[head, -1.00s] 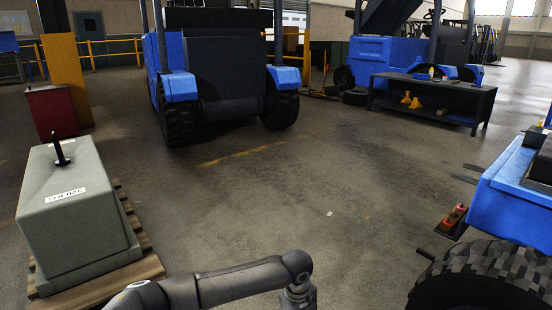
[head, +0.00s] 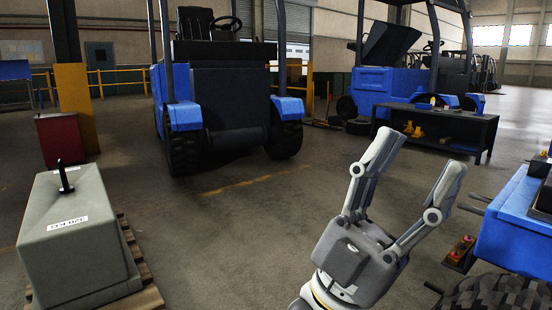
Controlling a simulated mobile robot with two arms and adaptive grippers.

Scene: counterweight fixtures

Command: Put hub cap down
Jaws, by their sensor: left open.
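My left gripper (head: 420,162) is in the lower right of the head view, held up with its two grey fingers spread wide. Nothing is between the fingers. I cannot make out a hub cap anywhere in the view. My right gripper is not in view. A large tyre (head: 497,292) shows at the bottom right, cut off by the frame edge, so its hub is hidden.
A grey counterweight block (head: 78,240) with a black hook stands on a wooden pallet (head: 140,270) at left. A blue forklift (head: 222,100) stands behind. A dark workbench (head: 440,125) is at back right, a blue machine (head: 510,215) at right. The middle floor is clear.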

